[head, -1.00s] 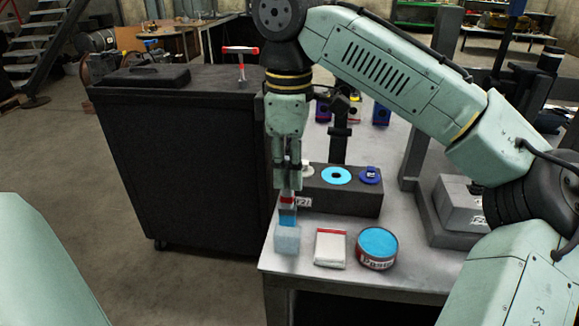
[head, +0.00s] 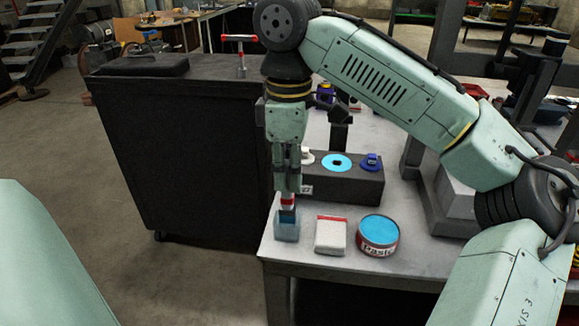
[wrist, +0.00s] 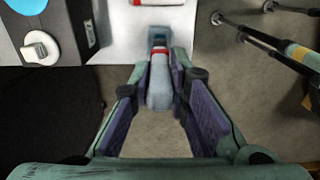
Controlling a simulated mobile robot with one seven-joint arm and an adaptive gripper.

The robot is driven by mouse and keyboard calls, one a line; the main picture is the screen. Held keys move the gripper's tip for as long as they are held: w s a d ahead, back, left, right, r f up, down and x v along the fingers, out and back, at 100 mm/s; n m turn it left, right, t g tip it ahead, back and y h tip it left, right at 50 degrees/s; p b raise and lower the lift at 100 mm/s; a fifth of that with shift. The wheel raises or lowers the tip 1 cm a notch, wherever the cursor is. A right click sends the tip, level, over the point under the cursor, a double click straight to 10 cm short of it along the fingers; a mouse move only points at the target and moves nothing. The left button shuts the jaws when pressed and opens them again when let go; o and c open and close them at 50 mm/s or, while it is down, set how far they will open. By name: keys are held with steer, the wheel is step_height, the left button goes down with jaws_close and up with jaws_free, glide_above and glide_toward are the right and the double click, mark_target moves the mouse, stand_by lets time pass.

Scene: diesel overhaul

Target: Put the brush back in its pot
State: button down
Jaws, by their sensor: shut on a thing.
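The brush (head: 288,201) is upright, with a red-and-white body and a blue lower end. My gripper (head: 287,186) is shut on its upper part, and the handle also shows between the fingers in the wrist view (wrist: 159,82). The pot (head: 287,233) is a small pale blue-grey box at the table's near left corner, directly below my gripper. The brush's blue end overlaps the pot's upper part and looks to be within its mouth. How deep it sits, and whether it touches the walls, I cannot tell.
A white pad with a red edge (head: 330,236) and a red tin with a blue top (head: 378,237) stand right of the pot. A dark block with round inserts (head: 345,187) is behind. A black cabinet (head: 180,160) stands left of the table (head: 345,265).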

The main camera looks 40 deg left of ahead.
steer(key=shift+f+b, duration=0.45)
steer(key=shift+f, duration=0.95)
steer(key=c, duration=1.5)
jaws_free()
steer(key=shift+o, duration=0.2)
step_height(320, 180, up, 12)
steer(key=shift+r, duration=0.1)
